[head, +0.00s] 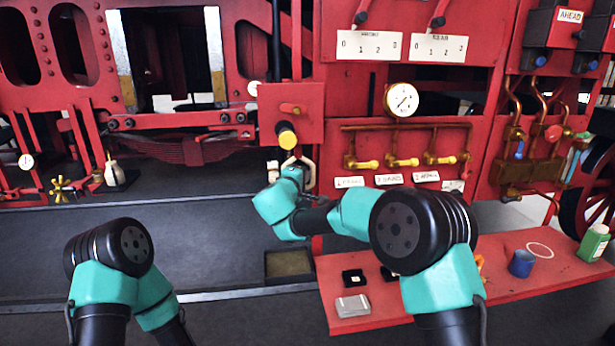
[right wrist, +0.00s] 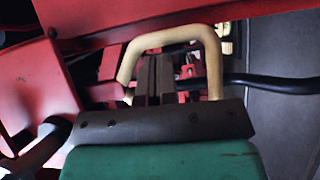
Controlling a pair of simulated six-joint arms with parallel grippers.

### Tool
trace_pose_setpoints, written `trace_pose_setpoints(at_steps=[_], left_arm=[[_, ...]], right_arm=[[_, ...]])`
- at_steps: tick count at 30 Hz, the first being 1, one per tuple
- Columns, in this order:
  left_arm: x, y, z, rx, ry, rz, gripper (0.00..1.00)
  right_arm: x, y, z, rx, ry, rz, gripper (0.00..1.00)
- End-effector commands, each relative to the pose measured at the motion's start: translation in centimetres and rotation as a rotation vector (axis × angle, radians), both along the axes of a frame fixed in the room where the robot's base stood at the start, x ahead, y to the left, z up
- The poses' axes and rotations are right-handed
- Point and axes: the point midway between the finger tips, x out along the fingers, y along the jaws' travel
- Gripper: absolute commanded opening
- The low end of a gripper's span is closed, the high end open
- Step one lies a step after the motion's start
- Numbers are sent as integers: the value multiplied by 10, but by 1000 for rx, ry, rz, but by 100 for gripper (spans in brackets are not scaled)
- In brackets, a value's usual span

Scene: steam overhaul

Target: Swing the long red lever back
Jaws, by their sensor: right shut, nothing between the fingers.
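A long red upright bar (head: 297,42), which looks like the long red lever, rises from behind a red box (head: 308,100) in the head view. My right gripper (head: 291,161) is just below the cylinder, apart from the upright bar. In the right wrist view its dark fingers (right wrist: 154,75) are together and empty. A beige hoop (right wrist: 172,36) arches around them; I cannot tell what it is fixed to. My left gripper is out of view; only its arm shows at lower left.
A pressure gauge (head: 401,99) and several brass valves are right of my right gripper. Below is a red bench (head: 508,278) with a blue mug (head: 521,264) and green bottle (head: 593,243). A black bar (right wrist: 275,84) crosses the right wrist view. Grey floor is clear at left.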

Motion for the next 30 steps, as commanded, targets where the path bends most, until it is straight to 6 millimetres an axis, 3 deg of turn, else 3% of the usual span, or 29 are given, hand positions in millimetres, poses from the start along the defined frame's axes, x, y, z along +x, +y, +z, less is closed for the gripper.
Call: trace_pose_setpoints(at_steps=[3, 16, 21, 30], left_arm=[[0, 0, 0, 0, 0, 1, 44], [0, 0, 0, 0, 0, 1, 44], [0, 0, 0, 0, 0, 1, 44], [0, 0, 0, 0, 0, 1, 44]], right_arm=[[-12, 21, 0, -5, 0, 18, 0], [-84, 55, -3, -9, 4, 23, 0], [-96, 61, -4, -8, 4, 22, 0], [-97, 61, -4, -8, 4, 22, 0]])
